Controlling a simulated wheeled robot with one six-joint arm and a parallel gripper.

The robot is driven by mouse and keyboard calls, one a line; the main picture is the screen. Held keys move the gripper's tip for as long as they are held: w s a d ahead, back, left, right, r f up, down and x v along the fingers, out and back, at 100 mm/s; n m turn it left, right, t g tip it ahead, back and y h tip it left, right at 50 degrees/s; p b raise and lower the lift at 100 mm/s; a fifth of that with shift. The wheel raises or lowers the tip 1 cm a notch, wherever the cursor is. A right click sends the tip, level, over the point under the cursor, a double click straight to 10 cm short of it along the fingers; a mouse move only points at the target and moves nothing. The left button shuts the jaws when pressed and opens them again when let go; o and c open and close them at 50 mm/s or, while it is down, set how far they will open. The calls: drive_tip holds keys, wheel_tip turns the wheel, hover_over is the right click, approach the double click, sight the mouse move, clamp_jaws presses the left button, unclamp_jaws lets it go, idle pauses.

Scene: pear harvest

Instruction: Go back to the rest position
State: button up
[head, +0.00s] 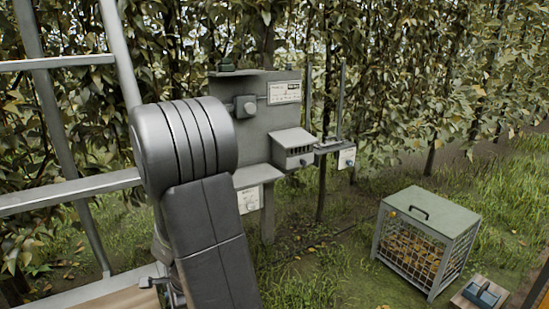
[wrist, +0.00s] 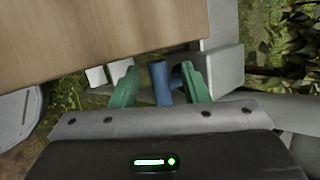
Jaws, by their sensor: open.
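My gripper (wrist: 158,70) shows in the wrist view with its two green fingers apart. A blue upright piece (wrist: 159,84) shows between the fingers. I cannot tell whether it lies between them or beyond them, and no finger clearly touches it. In the head view my dark grey arm fills the left middle and hides most of what is behind it; the gripper itself cannot be made out there.
A wooden surface (wrist: 100,35) lies close beyond the fingers. A grey panel with boxes (head: 255,115) stands behind my arm. A metal ladder-like frame (head: 70,190) is at left. A mesh crate (head: 427,240) with a lid stands on grass at right, near a blue item (head: 481,294).

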drive_tip(key=shift+w+d+f+m+g+y+b, duration=0.1)
drive_tip(key=shift+w+d+m+g+y+b, duration=0.4)
drive_tip(key=shift+y+b, duration=1.6)
drive_tip(key=shift+s+d+r+m+g+y+b, duration=0.2)
drive_tip(key=shift+m+g+y+b, duration=0.65)
drive_tip(key=shift+b, duration=2.15)
drive_tip(key=shift+w+d+f+m+g+y+b, duration=0.3)
drive_tip(key=shift+m+y+b, duration=0.55)
drive_tip(key=shift+y+b, duration=1.35)
drive_tip(key=shift+w+d+r+h+b, duration=0.1)
drive_tip(key=shift+d+h+b, duration=0.1)
drive_tip(key=shift+h+b, duration=0.15)
